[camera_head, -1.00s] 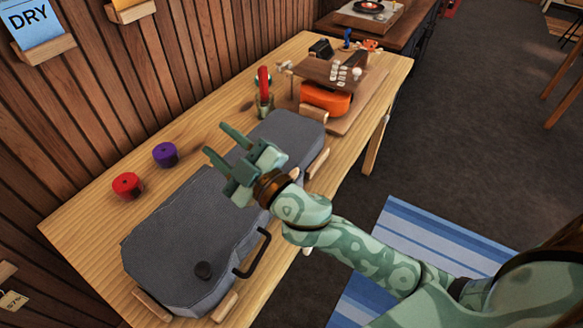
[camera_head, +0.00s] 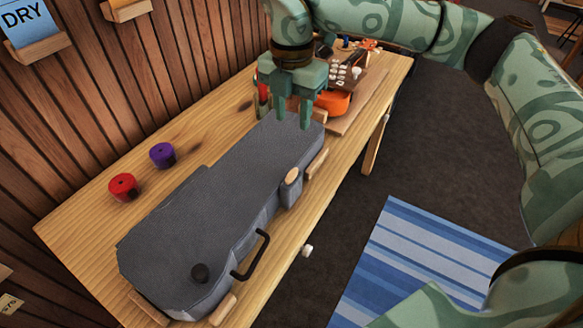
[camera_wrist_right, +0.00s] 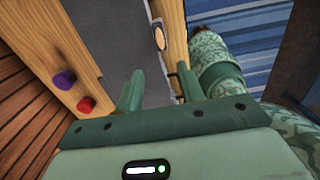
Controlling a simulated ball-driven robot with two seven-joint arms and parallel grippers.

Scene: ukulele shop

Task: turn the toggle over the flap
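The grey case (camera_head: 205,215) lies closed on the wooden table. On its right side is a grey flap (camera_head: 291,193) with a pale oval wooden toggle (camera_head: 292,174) on it. The toggle also shows in the right wrist view (camera_wrist_right: 159,38), beyond the fingertips. I cannot tell which way it is turned relative to the flap's slot. My right gripper (camera_head: 292,122) points down over the far end of the case, beyond the toggle and apart from it. Its fingers are spread and empty. My left gripper is not in view.
A red spool (camera_head: 123,187) and a purple spool (camera_head: 162,155) stand left of the case. An orange ukulele (camera_head: 335,103) lies behind my right gripper. The wall borders the table on the left.

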